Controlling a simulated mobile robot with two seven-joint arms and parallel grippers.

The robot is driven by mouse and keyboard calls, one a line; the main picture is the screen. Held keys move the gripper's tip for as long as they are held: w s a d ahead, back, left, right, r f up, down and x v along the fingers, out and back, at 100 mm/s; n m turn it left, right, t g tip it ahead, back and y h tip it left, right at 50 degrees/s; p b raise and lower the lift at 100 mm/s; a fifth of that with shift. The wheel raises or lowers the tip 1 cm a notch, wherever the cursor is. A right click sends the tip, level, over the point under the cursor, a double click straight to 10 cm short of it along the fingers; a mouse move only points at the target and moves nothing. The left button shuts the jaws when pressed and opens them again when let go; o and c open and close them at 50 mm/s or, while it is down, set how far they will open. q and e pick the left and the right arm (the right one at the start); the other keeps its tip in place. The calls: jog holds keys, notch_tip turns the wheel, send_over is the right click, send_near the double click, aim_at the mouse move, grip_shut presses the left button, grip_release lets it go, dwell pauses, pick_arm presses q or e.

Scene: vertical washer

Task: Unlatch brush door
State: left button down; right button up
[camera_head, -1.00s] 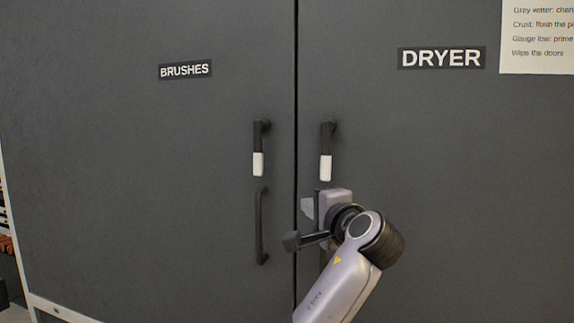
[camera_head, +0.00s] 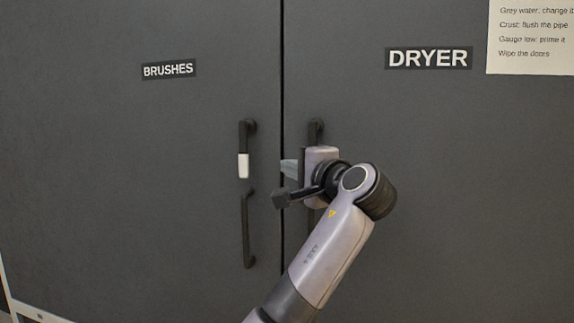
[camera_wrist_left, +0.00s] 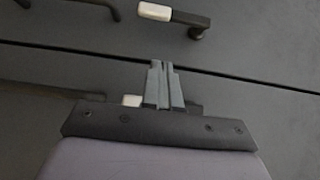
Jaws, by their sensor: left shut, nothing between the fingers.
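The brush door (camera_head: 120,160) is dark grey, labelled BRUSHES, and closed. Its latch (camera_head: 248,135) is a black lever hanging straight down with a white tip (camera_head: 243,166). The latch also shows at the top of the left wrist view (camera_wrist_left: 195,20). My left gripper (camera_head: 288,168) is shut and empty, in front of the seam between the doors. It is right of the latch's white tip, at about the same height, and apart from it. In the left wrist view its fingers (camera_wrist_left: 160,68) point toward the latch. My right gripper is out of view.
A black bar handle (camera_head: 247,230) is below the brush latch. The closed dryer door (camera_head: 480,180) is to the right, with its own latch (camera_head: 316,131) partly hidden behind my gripper. A paper notice (camera_head: 530,40) is at the upper right.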

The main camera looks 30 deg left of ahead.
aim_at(246, 147)
pick_arm(q)
jog(key=w+a+p, duration=0.1)
jog(key=a, duration=0.2)
jog(key=w+a, duration=0.1)
jog(key=a, duration=0.2)
jog(key=w+a+p, duration=0.1)
jog(key=a, duration=0.3)
jog(key=shift+a+p, duration=0.1)
jog(key=shift+p, duration=0.25)
jog(key=shift+s, duration=0.1)
